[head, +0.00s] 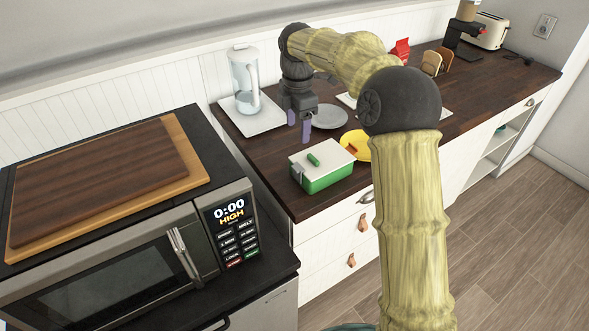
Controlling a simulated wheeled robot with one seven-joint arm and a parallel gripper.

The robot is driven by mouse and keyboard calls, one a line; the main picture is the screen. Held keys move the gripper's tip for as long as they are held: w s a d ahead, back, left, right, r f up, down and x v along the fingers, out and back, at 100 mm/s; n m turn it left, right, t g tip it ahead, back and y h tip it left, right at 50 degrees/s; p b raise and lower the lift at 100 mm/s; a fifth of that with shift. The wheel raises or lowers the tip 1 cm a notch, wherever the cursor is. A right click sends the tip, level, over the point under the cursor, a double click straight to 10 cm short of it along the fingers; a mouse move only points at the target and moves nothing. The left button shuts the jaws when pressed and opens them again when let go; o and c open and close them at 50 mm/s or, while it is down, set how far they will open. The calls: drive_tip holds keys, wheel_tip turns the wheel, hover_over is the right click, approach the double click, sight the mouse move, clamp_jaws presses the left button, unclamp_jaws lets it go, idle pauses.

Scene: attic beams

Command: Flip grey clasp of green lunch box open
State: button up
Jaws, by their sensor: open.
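The green lunch box (325,179) stands near the front left corner of the dark wooden counter. It has a white lid with a green handle (313,160) on top, and the lid looks closed. A small grey clasp (297,171) shows at its left end, at the lid edge; its exact position is too small to tell. My gripper (299,127) hangs behind the box, fingers pointing down, with purple finger pads. It is open and empty, apart from the box and clasp.
A glass pitcher (244,80) on a white tray (255,122) stands left of my gripper. A grey plate (329,116) and a yellow plate (356,145) lie nearby, the latter partly behind my arm. A microwave (120,255) with cutting boards stands at the front left.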

sight(295, 169)
drive_tip(key=shift+n, duration=0.8)
drive_tip(key=f, duration=1.6)
drive_tip(key=shift+w+a+f, duration=0.35)
drive_tip(key=shift+w, duration=0.05)
drive_tip(key=c, duration=1)
